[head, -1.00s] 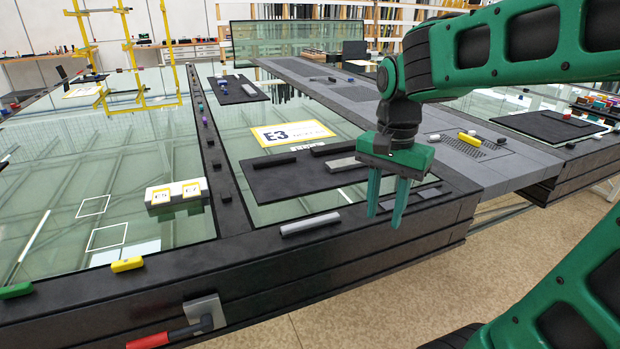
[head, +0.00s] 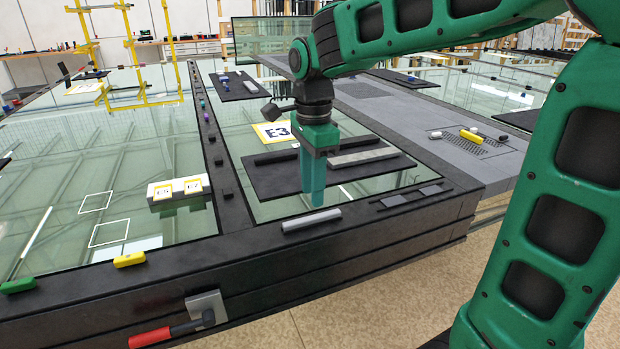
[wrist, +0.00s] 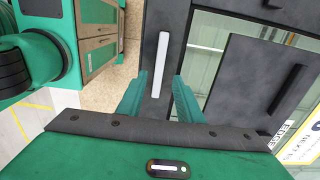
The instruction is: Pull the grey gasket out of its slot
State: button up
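The grey gasket (head: 311,219) is a light grey bar lying along the black front rail (head: 250,244) of the glazed frame. How deep it sits in a slot I cannot tell. My gripper (head: 313,198) points down above and just behind the bar in the head view, its fingers seen edge-on. In the wrist view my gripper (wrist: 158,88) is open and empty, with one finger on each side of the line of the gasket (wrist: 160,65). The bar lies lengthwise beyond the fingertips, and its near end shows between them. I see no contact.
A dark panel (head: 265,187) behind the rail carries a black bar (head: 275,158) and another light grey bar (head: 363,157). Yellow (head: 129,260) and green (head: 18,285) blocks sit on the rail at left. A red-handled lever (head: 150,338) sticks out from the rail's front face.

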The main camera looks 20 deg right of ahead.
aim_at(312, 216)
jog(key=shift+f, duration=3.2)
grip_shut()
jog(key=shift+w+r, duration=0.15)
jog(key=shift+r, duration=0.1)
jog(key=shift+r, duration=1.45)
